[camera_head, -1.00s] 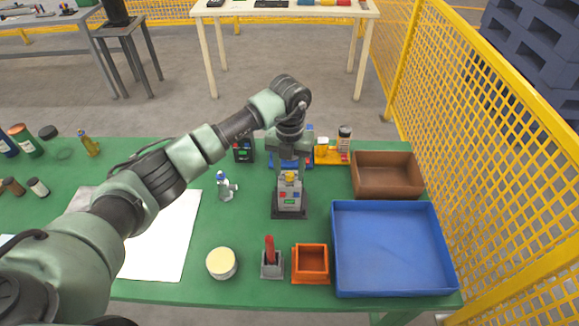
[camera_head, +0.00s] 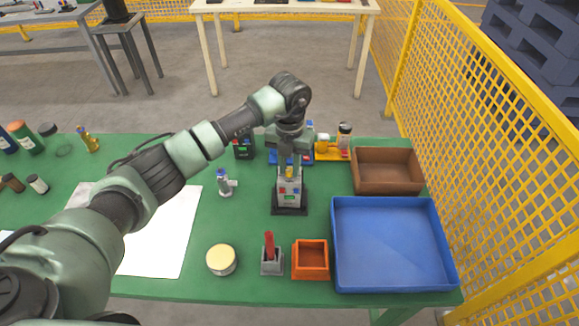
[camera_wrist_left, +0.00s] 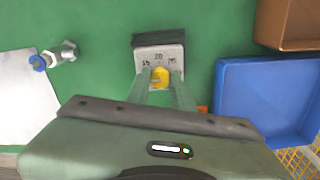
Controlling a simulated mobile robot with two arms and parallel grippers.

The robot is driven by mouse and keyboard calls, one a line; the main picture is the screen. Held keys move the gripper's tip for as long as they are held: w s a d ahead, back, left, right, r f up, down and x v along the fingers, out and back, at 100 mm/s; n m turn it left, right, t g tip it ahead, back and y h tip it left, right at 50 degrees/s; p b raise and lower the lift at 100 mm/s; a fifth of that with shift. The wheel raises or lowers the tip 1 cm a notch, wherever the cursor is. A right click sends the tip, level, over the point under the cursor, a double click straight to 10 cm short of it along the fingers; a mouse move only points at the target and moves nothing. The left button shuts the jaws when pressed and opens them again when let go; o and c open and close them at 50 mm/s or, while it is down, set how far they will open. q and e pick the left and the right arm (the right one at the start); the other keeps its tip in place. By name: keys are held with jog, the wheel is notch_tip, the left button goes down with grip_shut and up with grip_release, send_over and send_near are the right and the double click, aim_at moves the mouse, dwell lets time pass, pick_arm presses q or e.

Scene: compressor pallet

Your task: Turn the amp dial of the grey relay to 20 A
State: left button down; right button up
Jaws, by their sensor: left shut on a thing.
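The grey relay (camera_head: 289,190) stands on a dark base in the middle of the green table. Its yellow amp dial (camera_wrist_left: 161,76) sits on the relay's top face, below printed numbers; 15 is at the left and 20 in the middle, and the right one is unclear. My left gripper (camera_head: 289,169) comes down from above, its two fingers shut on the dial, one on each side. I cannot make out a pointer on the dial. My right gripper is in neither view.
A blue tray (camera_head: 393,287) and a brown box (camera_head: 388,188) stand to the right. An orange box (camera_head: 310,272), a grey holder with a red handle (camera_head: 270,252) and a round tin (camera_head: 221,260) stand in front. A metal fitting (camera_head: 227,185) is at the left.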

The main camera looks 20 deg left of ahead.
pick_arm(q)
jog(key=shift+f+m+b, duration=0.1)
jog(key=shift+m+b, duration=0.7)
jog(key=shift+b, duration=0.15)
jog(key=m+b, duration=0.4)
jog(key=shift+w, duration=0.1)
jog(key=m+b, duration=0.4)
jog(key=m, duration=0.1)
jog(key=shift+m+b, duration=0.35)
jog(key=shift+m, duration=0.05)
jog(key=m+b, duration=0.2)
jog(key=m, duration=0.1)
jog(key=shift+m+b, duration=0.45)
jog(key=shift+m, duration=0.85)
jog(key=shift+r, duration=0.2)
jog(key=c, duration=1.2)
grip_release()
